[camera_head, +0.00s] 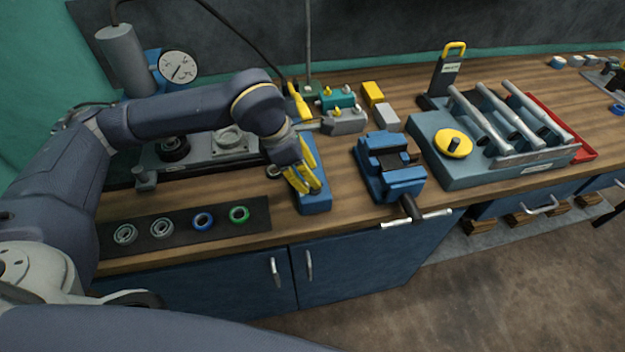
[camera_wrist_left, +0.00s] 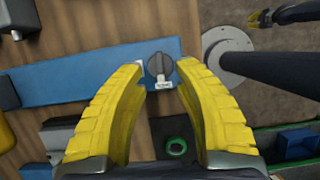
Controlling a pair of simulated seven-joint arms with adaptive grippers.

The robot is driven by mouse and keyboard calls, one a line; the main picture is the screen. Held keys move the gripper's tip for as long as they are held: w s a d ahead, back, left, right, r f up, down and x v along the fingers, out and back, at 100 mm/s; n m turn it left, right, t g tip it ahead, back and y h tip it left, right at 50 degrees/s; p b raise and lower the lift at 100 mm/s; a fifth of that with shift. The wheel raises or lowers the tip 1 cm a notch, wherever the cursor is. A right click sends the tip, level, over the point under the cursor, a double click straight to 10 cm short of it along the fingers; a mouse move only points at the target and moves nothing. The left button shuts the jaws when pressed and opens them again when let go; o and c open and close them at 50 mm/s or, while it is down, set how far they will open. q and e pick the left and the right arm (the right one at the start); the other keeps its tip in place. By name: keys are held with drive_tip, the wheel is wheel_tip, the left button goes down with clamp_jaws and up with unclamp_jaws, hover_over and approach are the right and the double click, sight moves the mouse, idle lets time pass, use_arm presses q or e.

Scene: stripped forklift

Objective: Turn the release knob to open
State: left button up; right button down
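The release knob (camera_wrist_left: 159,66) is a dark grey round knob with a raised bar across it, on a long blue plate (camera_wrist_left: 75,85) in the left wrist view. A small white label sits beside it. In the head view the blue plate (camera_head: 316,205) lies near the bench's front edge, and my gripper hides the knob. My left gripper (camera_head: 308,187) points down over the plate with its yellow fingers apart. In the left wrist view its fingertips (camera_wrist_left: 162,70) are on either side of the knob; I cannot tell whether they touch it. What looks like my right gripper (camera_wrist_left: 282,15) shows only partly at top right.
A blue vise (camera_head: 388,165) stands right of the plate, its handle past the bench edge. A dark mat (camera_head: 262,219) with several rings lies to the left. Teal and grey blocks (camera_head: 340,108) stand behind. A grey fixture (camera_head: 470,170) with a yellow knob is farther right.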

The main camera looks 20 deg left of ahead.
use_arm(q)
drive_tip(key=shift+x, duration=1.45)
drive_tip(key=shift+c, duration=0.2)
clamp_jaws()
